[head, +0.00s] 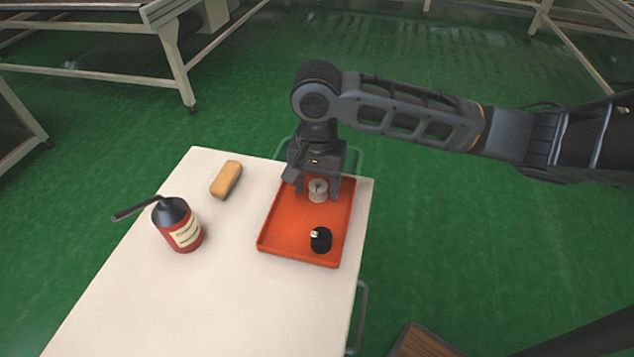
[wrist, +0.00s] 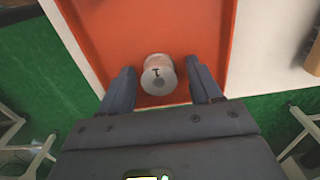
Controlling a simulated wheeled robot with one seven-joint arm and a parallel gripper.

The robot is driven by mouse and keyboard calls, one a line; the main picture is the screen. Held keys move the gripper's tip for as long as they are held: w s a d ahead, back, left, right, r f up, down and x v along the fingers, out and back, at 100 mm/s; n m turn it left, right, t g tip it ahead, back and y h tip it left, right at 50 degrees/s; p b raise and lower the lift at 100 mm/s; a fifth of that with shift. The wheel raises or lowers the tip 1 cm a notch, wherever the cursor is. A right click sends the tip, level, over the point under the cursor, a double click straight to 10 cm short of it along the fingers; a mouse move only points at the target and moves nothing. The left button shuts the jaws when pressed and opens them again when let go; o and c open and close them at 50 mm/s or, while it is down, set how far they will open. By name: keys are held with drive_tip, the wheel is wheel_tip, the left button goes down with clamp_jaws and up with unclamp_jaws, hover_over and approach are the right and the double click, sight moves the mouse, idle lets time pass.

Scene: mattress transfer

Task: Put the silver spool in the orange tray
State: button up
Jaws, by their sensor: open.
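The silver spool (head: 318,191) is in the far part of the orange tray (head: 285,243), and appears upright on its floor. My gripper (head: 317,196) is over the far end of the tray, with its fingers pointing down. In the wrist view the spool (wrist: 158,76) lies between the two open fingers (wrist: 160,85) with a gap on each side. The fingers do not touch it. The tray (wrist: 110,25) fills the middle of that view.
A black cylindrical object (head: 320,240) stands in the near right part of the tray. A red can with a dark spout (head: 180,226) and a tan block (head: 226,179) are on the white table (head: 205,310) to the left. The table's near part is clear.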

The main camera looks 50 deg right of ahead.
drive_tip(key=shift+r, duration=0.15)
wheel_tip(320, 180, up, 12)
drive_tip(key=p, duration=0.1)
drive_tip(key=shift+p, duration=0.35)
